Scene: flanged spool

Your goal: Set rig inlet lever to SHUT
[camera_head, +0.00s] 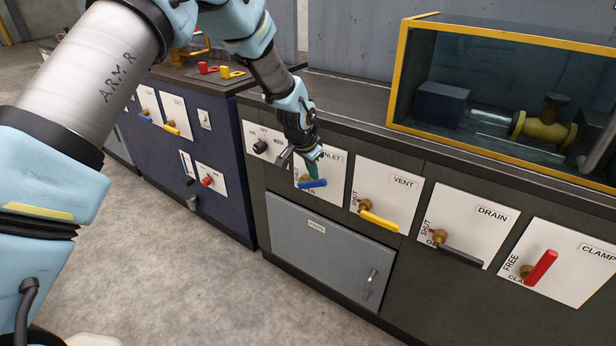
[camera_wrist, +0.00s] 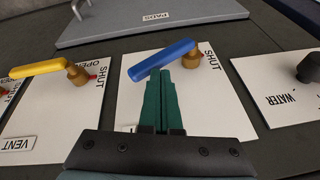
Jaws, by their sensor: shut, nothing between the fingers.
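The blue inlet lever (camera_head: 313,183) sits on the white INLET panel (camera_head: 335,172). Its handle runs right from a brass hub, tilted slightly up compared with the yellow vent lever. In the wrist view, the blue handle (camera_wrist: 160,60) extends left from its hub (camera_wrist: 191,60), and the word SHUT is printed beside the hub. My gripper (camera_head: 315,177) is shut and empty, with its green fingertips at the handle. In the wrist view, the fingertips (camera_wrist: 160,74) meet the handle's edge along its middle; whether they touch is unclear. OPEN is partly hidden in the head view.
The yellow vent lever (camera_head: 379,221), dark drain lever (camera_head: 459,255) and red clamp lever (camera_head: 541,267) are to the right. A black water knob (camera_head: 260,147) is to the left. A grey door (camera_head: 325,255) lies below. A yellow-framed glass case (camera_head: 500,85) stands on the counter.

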